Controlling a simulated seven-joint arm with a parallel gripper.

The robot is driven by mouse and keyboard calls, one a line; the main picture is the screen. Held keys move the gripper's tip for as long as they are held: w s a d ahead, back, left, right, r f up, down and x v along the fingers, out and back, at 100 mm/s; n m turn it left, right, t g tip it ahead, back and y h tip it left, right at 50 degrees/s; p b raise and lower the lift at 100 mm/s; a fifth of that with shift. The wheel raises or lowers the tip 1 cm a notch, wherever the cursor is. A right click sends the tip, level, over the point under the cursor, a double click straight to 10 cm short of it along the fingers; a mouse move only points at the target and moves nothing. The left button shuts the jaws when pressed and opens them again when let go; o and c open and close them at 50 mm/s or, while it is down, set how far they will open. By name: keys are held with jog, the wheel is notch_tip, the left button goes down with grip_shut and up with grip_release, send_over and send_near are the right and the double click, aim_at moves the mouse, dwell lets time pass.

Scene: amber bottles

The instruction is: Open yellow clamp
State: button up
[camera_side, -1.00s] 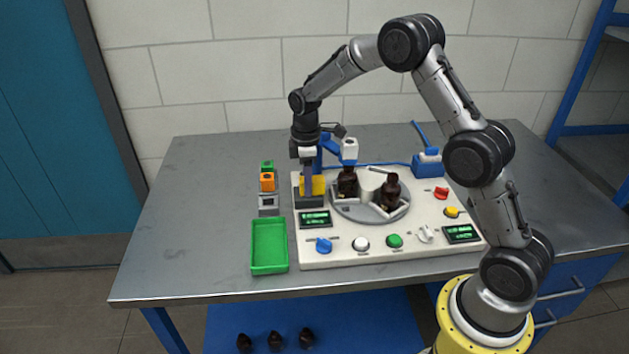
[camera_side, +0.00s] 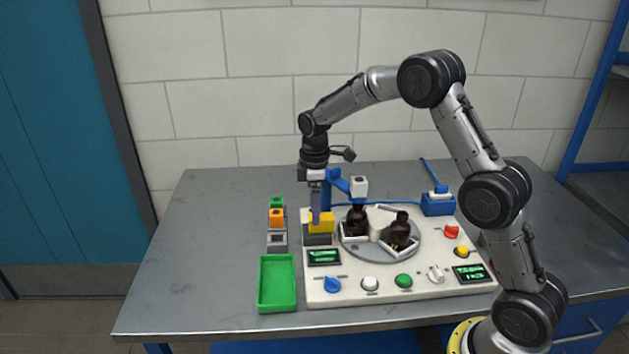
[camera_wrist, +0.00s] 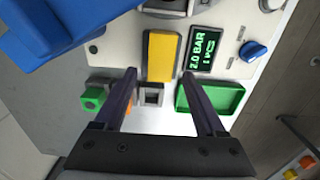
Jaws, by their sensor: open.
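The yellow clamp (camera_side: 321,222) is a block on a dark base at the left edge of the white control board (camera_side: 355,293). In the wrist view the clamp (camera_wrist: 163,55) shows from above as a yellow rectangle in a grey frame. My gripper (camera_side: 317,217) points down at the clamp, with a finger partly covering its left side in the side view. In the wrist view my gripper (camera_wrist: 159,70) is open and empty. Its fingertips lie on either side of the clamp's near end in the picture. I cannot tell whether they touch it.
A turntable (camera_side: 380,254) with amber bottles (camera_side: 401,230) stands right of the clamp. A blue arm-like fixture (camera_side: 340,183) rises close behind. Left are green and orange blocks (camera_side: 277,216), a grey socket (camera_side: 277,241) and a green tray (camera_side: 277,284). Knobs and buttons line the board's front.

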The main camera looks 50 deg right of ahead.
notch_tip(320, 180, up, 10)
dwell(0.3)
